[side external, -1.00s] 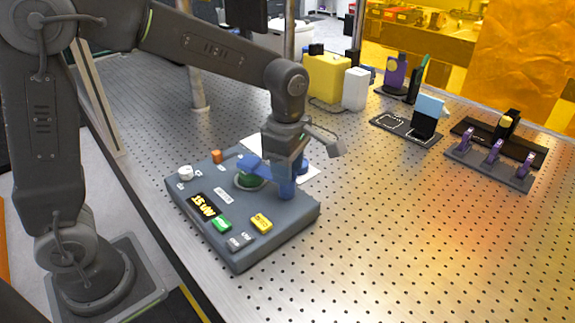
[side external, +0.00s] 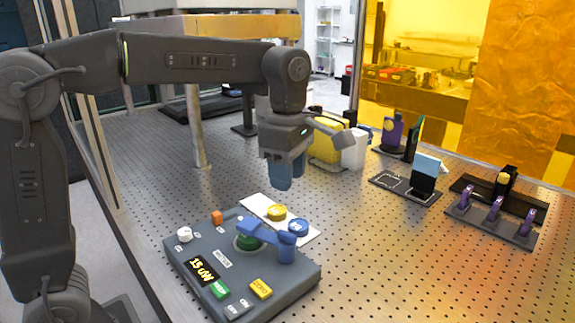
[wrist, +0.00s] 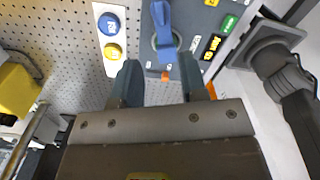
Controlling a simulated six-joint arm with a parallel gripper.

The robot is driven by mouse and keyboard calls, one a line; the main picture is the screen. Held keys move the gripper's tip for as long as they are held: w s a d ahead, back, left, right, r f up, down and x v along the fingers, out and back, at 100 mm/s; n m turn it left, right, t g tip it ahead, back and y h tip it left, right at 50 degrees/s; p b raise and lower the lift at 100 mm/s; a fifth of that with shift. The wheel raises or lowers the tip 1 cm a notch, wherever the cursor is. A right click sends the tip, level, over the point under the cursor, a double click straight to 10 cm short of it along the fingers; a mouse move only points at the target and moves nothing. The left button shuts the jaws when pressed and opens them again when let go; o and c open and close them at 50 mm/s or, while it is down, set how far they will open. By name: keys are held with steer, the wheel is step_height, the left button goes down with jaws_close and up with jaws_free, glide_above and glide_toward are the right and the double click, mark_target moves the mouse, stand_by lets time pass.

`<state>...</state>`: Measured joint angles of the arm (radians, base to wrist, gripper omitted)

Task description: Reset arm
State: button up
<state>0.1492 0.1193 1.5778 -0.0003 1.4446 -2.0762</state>
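My gripper (side external: 284,183) hangs above the grey instrument box, empty and clear of everything. In the wrist view its two fingers (wrist: 163,85) stand apart with nothing between them. The blue swing arm (side external: 268,232) is on the box, joined to an upright blue post, and reaches left over the green disc (side external: 246,243). It also shows at the top of the wrist view (wrist: 163,25). The grey box (side external: 205,250) carries a lit display (side external: 203,269), a white knob (side external: 184,234), an orange block (side external: 216,218), and green (side external: 219,289), yellow (side external: 261,289) and grey buttons.
A white plate (side external: 258,205) behind the box bears a yellow puck (side external: 276,212) and a blue puck (side external: 298,227). Yellow (side external: 327,142) and white containers stand farther back. Black holders and a purple-clipped rack (side external: 494,220) stand right. The perforated table between is clear.

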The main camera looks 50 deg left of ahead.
steer(key=shift+r, duration=0.6)
steer(key=shift+s, duration=0.1)
steer(key=s+a+f+m+t, duration=0.2)
steer(key=s+f+m, duration=0.1)
steer(key=s+m, duration=0.5)
steer(key=s+a+f+m+t, duration=0.3)
steer(key=s+m, duration=0.6)
steer(key=m, duration=0.5)
steer(key=shift+a+f+t, duration=0.3)
steer(key=shift+a+f, duration=0.05)
steer(key=shift+f, duration=0.15)
